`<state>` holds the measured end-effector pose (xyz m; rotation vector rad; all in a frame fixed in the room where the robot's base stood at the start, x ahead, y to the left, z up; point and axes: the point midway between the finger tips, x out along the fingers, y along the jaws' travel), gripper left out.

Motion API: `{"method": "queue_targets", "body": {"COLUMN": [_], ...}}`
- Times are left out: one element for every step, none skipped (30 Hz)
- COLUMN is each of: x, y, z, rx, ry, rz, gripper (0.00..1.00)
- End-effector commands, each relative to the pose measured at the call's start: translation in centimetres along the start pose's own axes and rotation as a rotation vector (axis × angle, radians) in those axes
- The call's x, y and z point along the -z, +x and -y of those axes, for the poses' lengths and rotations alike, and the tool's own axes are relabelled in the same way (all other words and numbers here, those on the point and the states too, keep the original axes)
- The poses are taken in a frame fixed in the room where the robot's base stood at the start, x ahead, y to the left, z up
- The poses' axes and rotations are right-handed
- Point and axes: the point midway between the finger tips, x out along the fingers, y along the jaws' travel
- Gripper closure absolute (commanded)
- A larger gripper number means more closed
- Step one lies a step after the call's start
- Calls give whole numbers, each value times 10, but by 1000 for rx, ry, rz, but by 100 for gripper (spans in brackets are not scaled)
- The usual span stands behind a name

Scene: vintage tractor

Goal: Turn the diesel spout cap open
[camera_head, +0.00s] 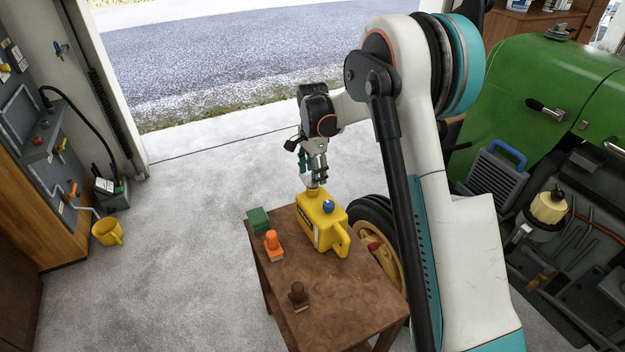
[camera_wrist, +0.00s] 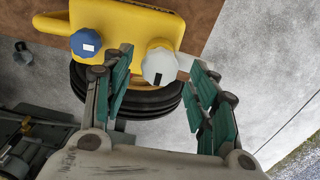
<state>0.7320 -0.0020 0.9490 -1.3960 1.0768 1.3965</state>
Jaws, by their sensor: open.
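A yellow diesel can (camera_head: 330,222) stands on the small brown table; part of it shows at the top of the wrist view (camera_wrist: 140,22). A pale grey, lobed cap (camera_wrist: 159,66) with a dark mark sits on its spout; it is small in the head view (camera_head: 313,191). A blue cap (camera_wrist: 86,43) is on the can too, also visible in the head view (camera_head: 328,207). My gripper (camera_wrist: 160,62) is open, its green-padded fingers on either side of the grey cap with gaps visible. In the head view my gripper (camera_head: 316,174) is just above the spout.
On the brown table (camera_head: 345,300) are a green block (camera_head: 258,221), an orange-handled item (camera_head: 273,245) and a brown stamp-like item (camera_head: 298,296). The green tractor (camera_head: 520,100) is at right.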

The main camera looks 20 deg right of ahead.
Motion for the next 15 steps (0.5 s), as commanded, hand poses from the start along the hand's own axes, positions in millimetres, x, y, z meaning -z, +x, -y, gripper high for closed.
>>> {"method": "queue_targets", "body": {"x": [0, 0, 0, 0, 0, 0, 0, 0, 0, 0, 0, 0, 0, 0, 0], "y": [8, 10, 14, 15, 17, 18, 19, 20, 20, 20, 20, 20, 20, 20, 20], "z": [0, 0, 0, 0, 0, 0, 0, 0, 0, 0, 0, 0, 0, 0, 0], "rx": [0, 0, 0, 0, 0, 0, 0, 0, 0, 0, 0, 0, 0, 0, 0], "ry": [0, 0, 0, 0, 0, 0, 0, 0, 0, 0, 0, 0, 0, 0, 0], "rz": [0, 0, 0, 0, 0, 0, 0, 0, 0, 0, 0, 0, 0, 0, 0], "gripper": [47, 47, 47, 47, 47, 47, 47, 47, 47, 47, 47, 47, 47, 47, 47]}}
